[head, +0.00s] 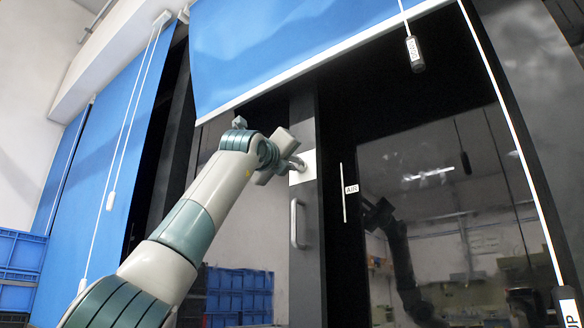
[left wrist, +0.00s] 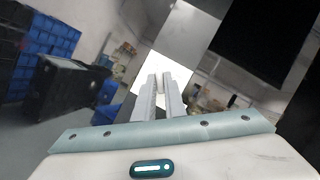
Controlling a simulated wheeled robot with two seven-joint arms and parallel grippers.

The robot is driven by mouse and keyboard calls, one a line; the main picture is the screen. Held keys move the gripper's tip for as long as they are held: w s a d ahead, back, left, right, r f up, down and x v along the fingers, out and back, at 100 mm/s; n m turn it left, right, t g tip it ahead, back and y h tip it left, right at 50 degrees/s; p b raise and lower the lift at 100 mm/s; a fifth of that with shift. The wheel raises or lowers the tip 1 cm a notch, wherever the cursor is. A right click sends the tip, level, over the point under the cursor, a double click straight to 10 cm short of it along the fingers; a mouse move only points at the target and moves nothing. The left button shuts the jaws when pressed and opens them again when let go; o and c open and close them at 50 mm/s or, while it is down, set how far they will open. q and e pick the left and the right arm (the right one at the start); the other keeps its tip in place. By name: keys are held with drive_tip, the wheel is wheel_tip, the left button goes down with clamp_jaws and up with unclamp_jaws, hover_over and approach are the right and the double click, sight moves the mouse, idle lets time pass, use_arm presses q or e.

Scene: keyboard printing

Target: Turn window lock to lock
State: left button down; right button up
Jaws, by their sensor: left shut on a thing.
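The window lock shows as a white plate (head: 309,166) on the dark window frame, near the middle of the head view. My left gripper (head: 297,164) comes up from the lower left, with its fingertips at this plate. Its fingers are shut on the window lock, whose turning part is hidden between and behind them. In the left wrist view the two fingers of the left gripper (left wrist: 159,84) are close together in front of a bright white surface. The lock's angle cannot be told. My right gripper is not in view.
A metal pull handle (head: 294,223) is on the frame just below the lock. A blue blind (head: 270,45) hangs above my left arm. A dark glass pane (head: 450,200) lies to the right. Blue crates (head: 20,265) stand at the far left.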

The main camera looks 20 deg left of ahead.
use_arm(q)
drive_tip(key=shift+r+n+y, duration=0.1)
drive_tip(key=shift+n+y, duration=0.3)
drive_tip(key=shift+n, duration=0.7)
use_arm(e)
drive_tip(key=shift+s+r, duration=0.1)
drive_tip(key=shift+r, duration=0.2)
use_arm(q)
drive_tip(key=c, duration=1.8)
unclamp_jaws()
drive_tip(key=shift+s, duration=0.15)
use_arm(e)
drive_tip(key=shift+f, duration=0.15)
